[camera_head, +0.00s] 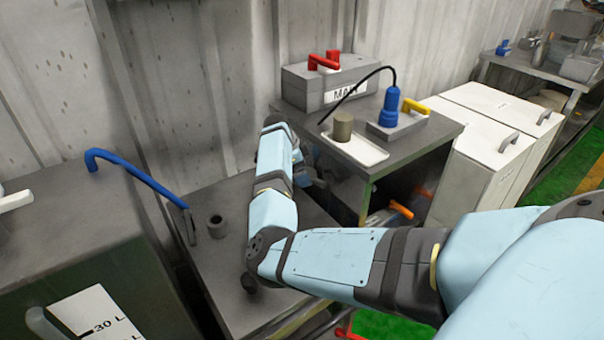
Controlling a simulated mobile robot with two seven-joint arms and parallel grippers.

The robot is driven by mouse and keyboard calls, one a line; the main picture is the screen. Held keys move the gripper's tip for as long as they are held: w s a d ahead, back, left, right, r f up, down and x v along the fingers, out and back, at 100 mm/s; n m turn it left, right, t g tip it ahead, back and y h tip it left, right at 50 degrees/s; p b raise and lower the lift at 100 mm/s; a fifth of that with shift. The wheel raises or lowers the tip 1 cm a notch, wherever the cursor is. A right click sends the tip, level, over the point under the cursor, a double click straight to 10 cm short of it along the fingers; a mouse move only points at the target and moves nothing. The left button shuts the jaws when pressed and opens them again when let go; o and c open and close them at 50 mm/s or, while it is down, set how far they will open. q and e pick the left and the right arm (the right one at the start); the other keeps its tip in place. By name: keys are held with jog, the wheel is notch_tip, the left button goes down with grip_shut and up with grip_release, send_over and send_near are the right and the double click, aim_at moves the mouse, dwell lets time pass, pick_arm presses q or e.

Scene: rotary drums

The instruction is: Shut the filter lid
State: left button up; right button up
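I cannot tell for sure which part is the filter lid. A grey metal cabinet top (235,285) with a short open pipe stub (217,226) lies in the middle, partly covered by my arm. My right arm comes in from the right, bends over this cabinet and reaches away toward the wall. Its far end is beside the left edge of the grey table, and the gripper is hidden behind the arm. An orange handle (401,210) shows in the dark space below the table. My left gripper is out of view.
The grey table (437,134) carries a white tray (357,150) with a grey cylinder (342,127), a blue plug (389,105), a yellow handle (416,106) and a "MAIN" box (300,88). A blue bent pipe (135,172) spans the left. White bins (480,135) stand at right.

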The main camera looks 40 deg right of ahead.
jog(key=shift+s+d+f, duration=0.15)
jog(key=shift+f, duration=0.35)
jog(key=c, duration=1.1)
